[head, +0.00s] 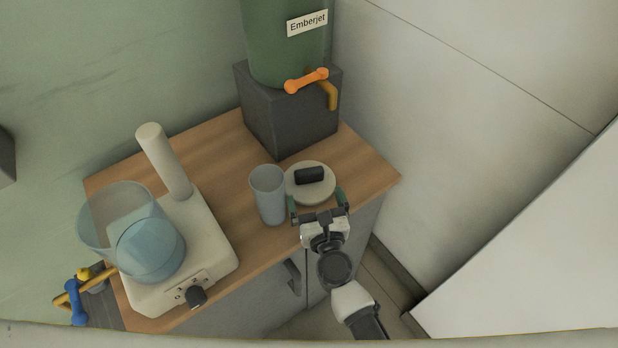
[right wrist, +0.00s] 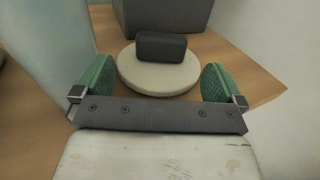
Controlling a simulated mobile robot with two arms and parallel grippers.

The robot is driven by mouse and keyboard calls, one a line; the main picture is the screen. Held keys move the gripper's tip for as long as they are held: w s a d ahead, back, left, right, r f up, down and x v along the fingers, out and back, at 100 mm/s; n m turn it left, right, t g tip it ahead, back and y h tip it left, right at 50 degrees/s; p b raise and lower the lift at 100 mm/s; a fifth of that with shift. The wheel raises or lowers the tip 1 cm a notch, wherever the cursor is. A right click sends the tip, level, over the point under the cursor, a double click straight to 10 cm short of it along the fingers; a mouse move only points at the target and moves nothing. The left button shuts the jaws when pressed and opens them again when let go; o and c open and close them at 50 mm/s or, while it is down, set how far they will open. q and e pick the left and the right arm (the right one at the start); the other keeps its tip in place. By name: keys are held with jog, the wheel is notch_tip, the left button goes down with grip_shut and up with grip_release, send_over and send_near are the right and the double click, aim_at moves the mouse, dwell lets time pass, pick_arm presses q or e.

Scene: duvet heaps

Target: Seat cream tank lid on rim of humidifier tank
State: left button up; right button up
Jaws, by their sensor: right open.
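The cream tank lid (head: 322,190) is a flat round disc with a dark block-shaped handle. It lies on the wooden counter and also shows in the right wrist view (right wrist: 150,78). My right gripper (head: 317,203) is open, its green-padded fingers at the near side of the lid, one to each side. In the right wrist view the gripper (right wrist: 157,82) has nothing between its fingers but the lid ahead, with a gap on both sides. The humidifier tank (head: 95,232) is clear bluish and open-topped, on a white base at the left. My left gripper is not in view.
A grey-blue cup (head: 268,193) stands just left of the lid, close to my right gripper. A dark block (head: 290,115) bearing a green dispenser (head: 285,45) with an orange tap stands behind. A pale column (head: 163,160) rises beside the tank. Bare counter (head: 222,165) lies between.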

aim_at(310, 176)
jog(key=p+x, duration=0.1)
jog(key=x, duration=0.4)
jog(key=shift+w, duration=0.4)
jog(key=shift+c, duration=0.2)
jog(key=c, duration=0.9)
jog(key=shift+r, duration=0.15)
